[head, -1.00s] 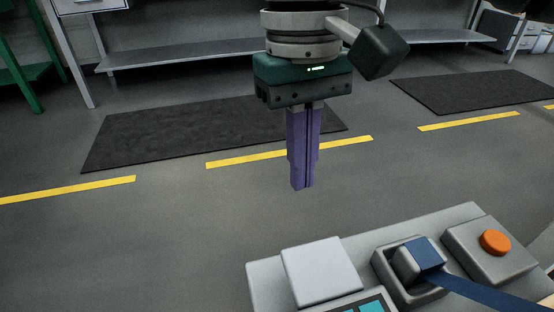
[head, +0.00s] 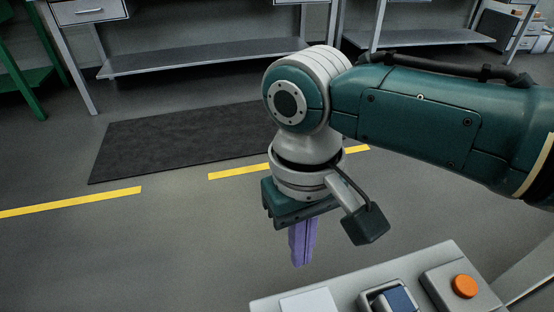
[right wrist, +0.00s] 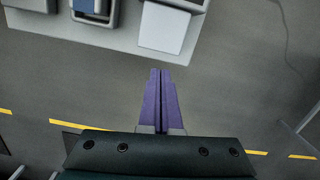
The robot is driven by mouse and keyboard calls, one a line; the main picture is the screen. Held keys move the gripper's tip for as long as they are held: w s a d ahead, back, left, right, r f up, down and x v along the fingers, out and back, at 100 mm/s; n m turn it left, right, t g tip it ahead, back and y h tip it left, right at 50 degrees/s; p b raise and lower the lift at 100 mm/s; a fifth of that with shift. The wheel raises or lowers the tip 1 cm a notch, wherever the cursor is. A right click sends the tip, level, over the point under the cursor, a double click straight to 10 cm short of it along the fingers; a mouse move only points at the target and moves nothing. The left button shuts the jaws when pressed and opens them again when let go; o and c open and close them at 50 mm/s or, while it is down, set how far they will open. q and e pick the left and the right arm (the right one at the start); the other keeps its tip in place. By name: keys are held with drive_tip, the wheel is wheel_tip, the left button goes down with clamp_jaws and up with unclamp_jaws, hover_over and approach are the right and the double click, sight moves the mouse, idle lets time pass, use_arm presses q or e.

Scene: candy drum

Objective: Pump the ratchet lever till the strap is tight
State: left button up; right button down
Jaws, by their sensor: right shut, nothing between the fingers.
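My right gripper (head: 301,262) is shut and empty, with its purple fingers pointing down. It hangs beyond the far edge of the grey console, to the left of the ratchet. The ratchet (head: 368,303), a grey housing with a blue strap (head: 398,299) on it, sits on the console at the bottom of the head view and is partly cut off. In the right wrist view the ratchet (right wrist: 107,19) is at the top edge, up and left of the shut fingertips (right wrist: 160,72), apart from them. My left gripper is not in view.
The grey console (head: 345,277) also carries a white block (head: 310,302) left of the ratchet and an orange button (head: 465,286) on a grey box to its right. The floor beyond is open, with a dark mat (head: 180,143) and yellow lines. Workbenches stand farther back.

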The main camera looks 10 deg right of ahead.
sight(306, 299)
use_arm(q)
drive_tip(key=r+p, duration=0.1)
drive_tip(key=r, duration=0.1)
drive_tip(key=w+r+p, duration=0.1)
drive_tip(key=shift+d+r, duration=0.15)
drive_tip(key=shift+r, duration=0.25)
use_arm(e)
drive_tip(key=shift+s+d, duration=0.2)
drive_tip(key=shift+s, duration=0.65)
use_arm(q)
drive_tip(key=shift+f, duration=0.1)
use_arm(e)
drive_tip(key=f+b, duration=0.4)
drive_tip(key=b, duration=0.1)
drive_tip(key=f+b, duration=0.2)
drive_tip(key=f, duration=0.1)
drive_tip(key=shift+s, duration=0.4)
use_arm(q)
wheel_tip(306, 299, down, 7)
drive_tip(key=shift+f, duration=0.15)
